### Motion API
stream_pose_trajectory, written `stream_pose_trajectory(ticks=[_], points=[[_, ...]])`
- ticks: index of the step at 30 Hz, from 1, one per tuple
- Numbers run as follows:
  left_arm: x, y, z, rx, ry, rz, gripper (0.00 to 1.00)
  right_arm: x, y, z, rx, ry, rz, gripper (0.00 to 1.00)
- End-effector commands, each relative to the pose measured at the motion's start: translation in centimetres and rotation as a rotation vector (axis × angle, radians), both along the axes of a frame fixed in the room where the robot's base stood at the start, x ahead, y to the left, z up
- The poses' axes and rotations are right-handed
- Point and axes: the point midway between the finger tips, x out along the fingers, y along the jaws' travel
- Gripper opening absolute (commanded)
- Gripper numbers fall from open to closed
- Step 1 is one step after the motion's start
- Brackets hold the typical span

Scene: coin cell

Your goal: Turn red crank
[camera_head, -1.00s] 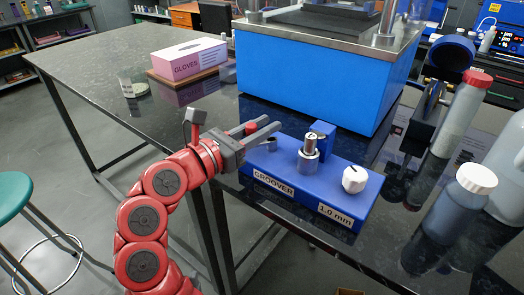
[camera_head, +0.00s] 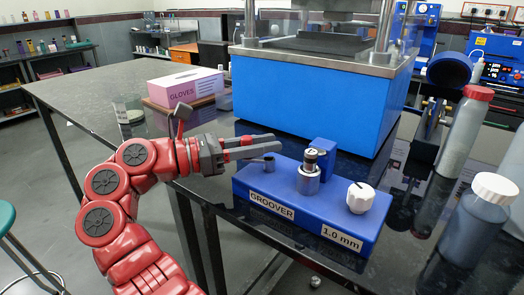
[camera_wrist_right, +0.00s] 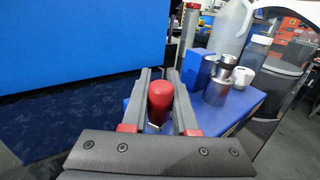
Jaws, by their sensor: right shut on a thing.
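The red crank knob (camera_wrist_right: 160,100) stands between the two grey fingers of my right gripper (camera_wrist_right: 159,75) in the right wrist view. In the head view, my right gripper (camera_head: 278,143) is at the left end of the blue GROOVER machine (camera_head: 290,207), its fingers extending to the right. The gripper is shut on the red crank, which is mostly hidden there; a little red (camera_head: 245,142) shows between the fingers. My left gripper is not in view.
A silver cylinder (camera_head: 309,178) and a white knob (camera_head: 360,197) sit on the machine. A large blue box (camera_head: 310,105) stands close behind. Bottles (camera_head: 478,215) stand to the right and a pink glove box (camera_head: 185,88) at back left on the dark table (camera_head: 90,88).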

Motion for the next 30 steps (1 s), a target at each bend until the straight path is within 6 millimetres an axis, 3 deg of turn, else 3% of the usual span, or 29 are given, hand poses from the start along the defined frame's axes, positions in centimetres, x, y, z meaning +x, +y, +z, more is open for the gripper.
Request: stream_pose_trajectory(ticks=[20,21,24,26,30], points=[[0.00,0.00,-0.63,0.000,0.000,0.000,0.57,0.07,-0.09,0.08,-0.001,0.000,-0.031,0.00],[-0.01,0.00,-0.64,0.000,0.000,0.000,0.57,0.07,-0.08,0.07,-0.001,0.000,-0.031,0.29],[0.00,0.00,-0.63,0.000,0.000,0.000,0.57,0.08,-0.07,0.07,-0.001,0.000,-0.031,0.47],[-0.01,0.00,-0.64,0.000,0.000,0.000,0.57,0.07,-0.06,0.06,-0.001,0.000,-0.031,0.57],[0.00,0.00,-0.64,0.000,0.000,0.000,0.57,0.07,-0.04,0.04,-0.001,0.000,-0.031,0.57]])
